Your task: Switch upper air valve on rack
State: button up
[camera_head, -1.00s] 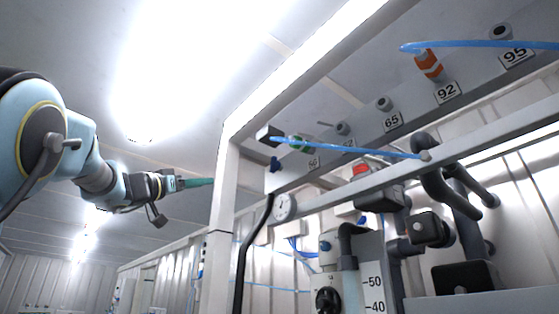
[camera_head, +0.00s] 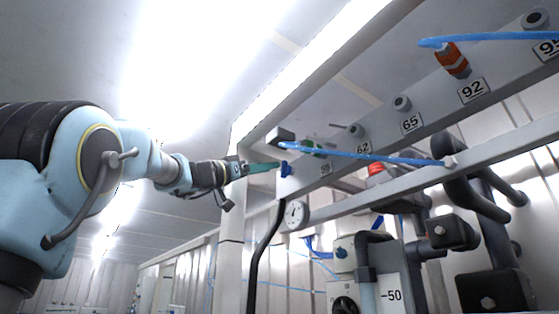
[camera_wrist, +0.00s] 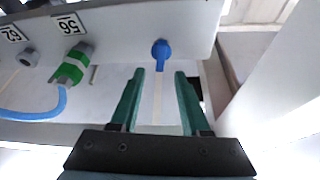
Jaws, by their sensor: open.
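The rack's upper air valve shows as a small blue handle (camera_head: 285,169) at the left end of the grey rack panel. In the wrist view the blue handle (camera_wrist: 161,50) lies just beyond my fingertips, roughly centred between them. My gripper (camera_head: 277,167) has green fingers and points right at the handle. In the wrist view my gripper (camera_wrist: 160,73) is open, with nothing between its fingers. In the head view the fingertips seem close to the handle; whether they touch it cannot be told there, but the wrist view shows a gap.
A green fitting (camera_wrist: 73,63) with a blue hose sits left of the handle in the wrist view. A blue hose (camera_head: 370,156) runs along the rack.

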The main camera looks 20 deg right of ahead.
aim_at(282, 166)
jog(key=shift+p+x, duration=0.85)
jog(key=shift+x, duration=1.5)
grip_shut()
